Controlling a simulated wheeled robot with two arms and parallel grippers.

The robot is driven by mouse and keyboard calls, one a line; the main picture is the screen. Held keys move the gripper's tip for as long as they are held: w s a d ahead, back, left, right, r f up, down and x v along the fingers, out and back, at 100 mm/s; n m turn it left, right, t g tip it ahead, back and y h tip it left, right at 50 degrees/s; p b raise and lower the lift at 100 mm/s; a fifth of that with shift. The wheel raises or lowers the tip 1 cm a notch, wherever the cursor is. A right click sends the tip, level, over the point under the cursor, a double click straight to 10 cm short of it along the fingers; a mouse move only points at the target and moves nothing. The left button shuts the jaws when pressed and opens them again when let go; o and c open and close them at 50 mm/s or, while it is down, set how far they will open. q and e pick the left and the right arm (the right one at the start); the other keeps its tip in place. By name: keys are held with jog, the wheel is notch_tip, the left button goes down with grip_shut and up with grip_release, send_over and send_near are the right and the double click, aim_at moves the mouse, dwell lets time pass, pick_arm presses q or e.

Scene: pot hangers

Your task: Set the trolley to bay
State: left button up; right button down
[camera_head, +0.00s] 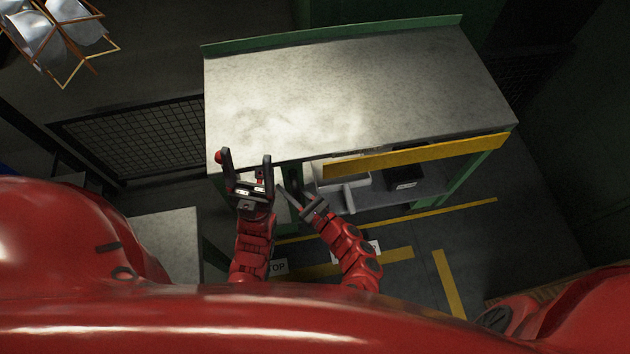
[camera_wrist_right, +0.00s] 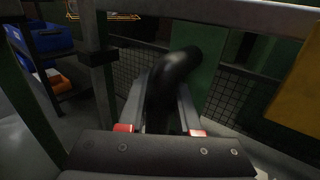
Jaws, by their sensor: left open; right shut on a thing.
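No thing is clearly marked as the trolley; a bench-like unit with a grey top (camera_head: 350,95) and green frame stands in front of me in the head view. My left gripper (camera_head: 246,158) is open at its front left edge, fingers pointing away from me. My right gripper (camera_head: 291,190) is lower, just below the front edge. In the right wrist view it is shut on a dark, rounded, curved piece (camera_wrist_right: 172,75), which looks like a handle. What this piece joins is hidden.
A yellow bar (camera_head: 415,156) runs along the unit's front. A pale bin (camera_head: 345,188) and dark box (camera_head: 405,177) sit on its lower shelf. A grey surface (camera_head: 167,240) is at lower left, mesh (camera_head: 135,135) at left. Blue bins (camera_wrist_right: 50,38) show in the wrist view.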

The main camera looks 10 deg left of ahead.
jog(key=s+a, duration=0.2)
jog(key=a, duration=0.3)
jog(key=shift+s+a+b, duration=0.2)
jog(key=shift+a+b, duration=0.2)
jog(key=shift+b, duration=0.05)
jog(key=c, duration=0.8)
grip_release()
jog(key=shift+o, duration=1)
jog(key=shift+a, duration=0.15)
jog(key=shift+d, duration=0.2)
